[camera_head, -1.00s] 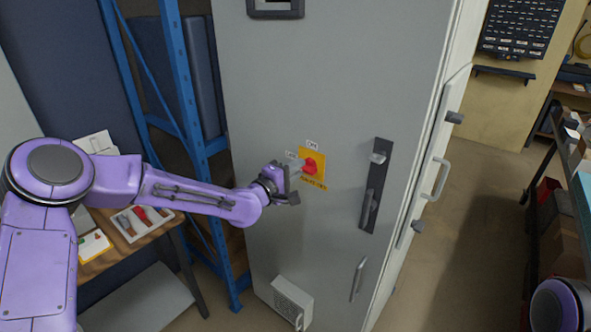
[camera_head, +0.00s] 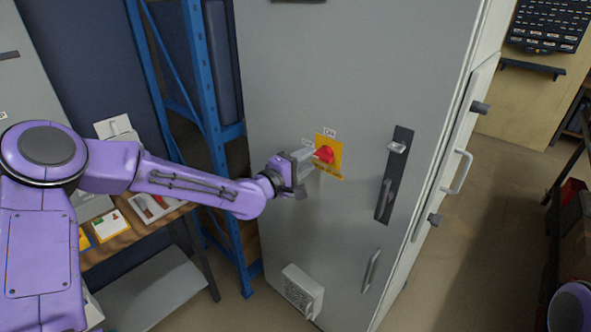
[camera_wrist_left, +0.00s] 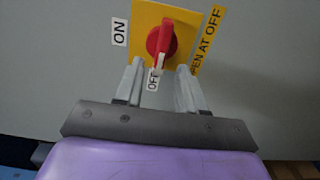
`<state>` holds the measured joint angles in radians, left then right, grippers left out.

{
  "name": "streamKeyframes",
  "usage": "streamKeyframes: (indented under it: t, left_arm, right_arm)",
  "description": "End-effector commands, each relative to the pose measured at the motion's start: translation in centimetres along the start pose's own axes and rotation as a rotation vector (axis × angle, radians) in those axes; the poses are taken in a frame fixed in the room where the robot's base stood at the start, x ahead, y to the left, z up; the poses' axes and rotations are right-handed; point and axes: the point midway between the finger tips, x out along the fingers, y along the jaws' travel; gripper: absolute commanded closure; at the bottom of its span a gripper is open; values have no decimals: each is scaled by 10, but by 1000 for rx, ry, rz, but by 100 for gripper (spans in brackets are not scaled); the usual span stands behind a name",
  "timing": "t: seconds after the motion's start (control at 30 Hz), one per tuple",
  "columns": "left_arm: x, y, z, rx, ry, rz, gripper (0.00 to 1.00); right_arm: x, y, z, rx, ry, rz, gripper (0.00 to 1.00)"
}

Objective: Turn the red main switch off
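The red switch knob (camera_head: 324,154) sits on a yellow plate (camera_head: 331,168) on the grey cabinet front. In the left wrist view the red knob (camera_wrist_left: 160,40) has its white-marked end pointing down at the OFF label (camera_wrist_left: 153,80). The ON label (camera_wrist_left: 119,32) is on the left of the yellow plate (camera_wrist_left: 146,18). My left gripper (camera_head: 307,161) is just left of the knob. Its two fingers (camera_wrist_left: 160,66) are apart, with the knob's lower end at the gap between their tips; I cannot tell whether they touch it. My right gripper is out of view.
A dark handle panel (camera_head: 395,175) is right of the switch, and a grey vent box (camera_head: 303,291) is low on the cabinet (camera_head: 290,70). A blue rack (camera_head: 212,120) and a workbench (camera_head: 125,236) stand to the left. The floor (camera_head: 470,240) right of the cabinet is clear.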

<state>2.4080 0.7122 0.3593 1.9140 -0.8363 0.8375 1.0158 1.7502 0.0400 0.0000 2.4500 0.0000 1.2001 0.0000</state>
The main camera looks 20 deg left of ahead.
Motion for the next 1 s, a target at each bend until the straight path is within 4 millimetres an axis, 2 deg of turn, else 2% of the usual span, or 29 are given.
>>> streamKeyframes:
  t: [0.03,0.2,0.33,0.47,0.87,1.0]
  left_arm:
    - [-13,-2,-1,-4,2,4,61]
    - [-52,-1,0,-4,0,6,61]
    - [-68,0,-1,-2,2,3,61]
    - [-73,0,-1,-1,1,2,61]
    - [-73,0,-1,0,1,1,61]
    - [-74,1,-8,90,47,10,61]
  right_arm:
    - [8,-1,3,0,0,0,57]
    - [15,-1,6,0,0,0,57]
    - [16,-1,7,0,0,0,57]
    - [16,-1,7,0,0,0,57]
    - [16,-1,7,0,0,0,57]
    - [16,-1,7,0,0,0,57]
